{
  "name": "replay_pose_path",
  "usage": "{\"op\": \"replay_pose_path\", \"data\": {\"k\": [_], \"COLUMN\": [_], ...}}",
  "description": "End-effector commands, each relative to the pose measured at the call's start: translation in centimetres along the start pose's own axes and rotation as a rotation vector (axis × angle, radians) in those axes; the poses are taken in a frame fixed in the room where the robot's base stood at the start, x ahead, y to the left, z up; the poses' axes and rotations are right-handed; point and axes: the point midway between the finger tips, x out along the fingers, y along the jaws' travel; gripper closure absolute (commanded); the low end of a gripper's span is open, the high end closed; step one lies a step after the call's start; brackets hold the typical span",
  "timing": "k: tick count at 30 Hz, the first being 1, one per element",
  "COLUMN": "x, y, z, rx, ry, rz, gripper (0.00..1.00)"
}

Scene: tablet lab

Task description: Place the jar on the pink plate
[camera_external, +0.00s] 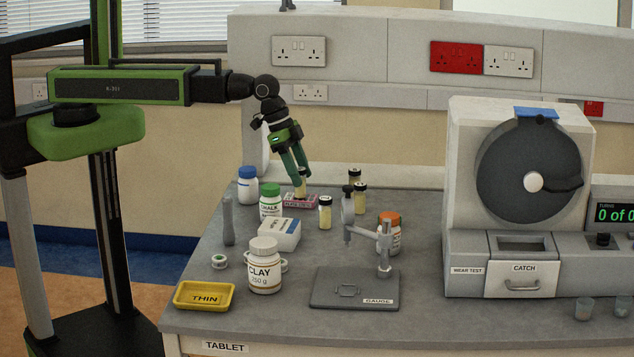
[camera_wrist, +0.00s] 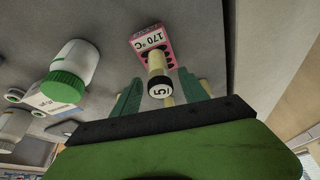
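The pink plate (camera_external: 291,203) is a small pink block on the bench; in the wrist view (camera_wrist: 143,33) it reads 170 °C and has dark holes. A small pale-yellow jar (camera_external: 301,188) with a dark cap stands upright at the plate; its cap, marked 5, faces the wrist camera (camera_wrist: 160,88). Its base appears to rest on the plate, but the exact contact is unclear. My gripper (camera_external: 298,174) points down over it. The fingers (camera_wrist: 158,97) are parted on either side of the jar, with gaps visible in the wrist view.
Similar small jars (camera_external: 325,213) stand right of the plate. A green-lidded chalk jar (camera_external: 270,202) and a white box (camera_external: 279,234) stand left and in front. The clay jar (camera_external: 264,267), yellow tray (camera_external: 204,296) and gauge stand (camera_external: 354,289) are nearer the front edge.

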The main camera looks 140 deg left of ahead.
Motion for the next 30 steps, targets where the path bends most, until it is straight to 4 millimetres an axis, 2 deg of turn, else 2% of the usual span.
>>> {"op": "replay_pose_path", "data": {"k": [9,14,17,25,30], "x": [-0.2,-1.6,-3.4,-9.9,-12.3], "y": [0.0,0.0,0.0,0.0,0.0], "z": [-0.1,-0.2,-0.3,-0.4,-0.3], "rx": [0.000,0.000,0.000,0.000,0.000], "ry": [0.000,0.000,0.000,0.000,0.000], "rz": [0.000,0.000,0.000,0.000,0.000], "gripper": [0.48,0.48,0.48,0.48,0.48]}}
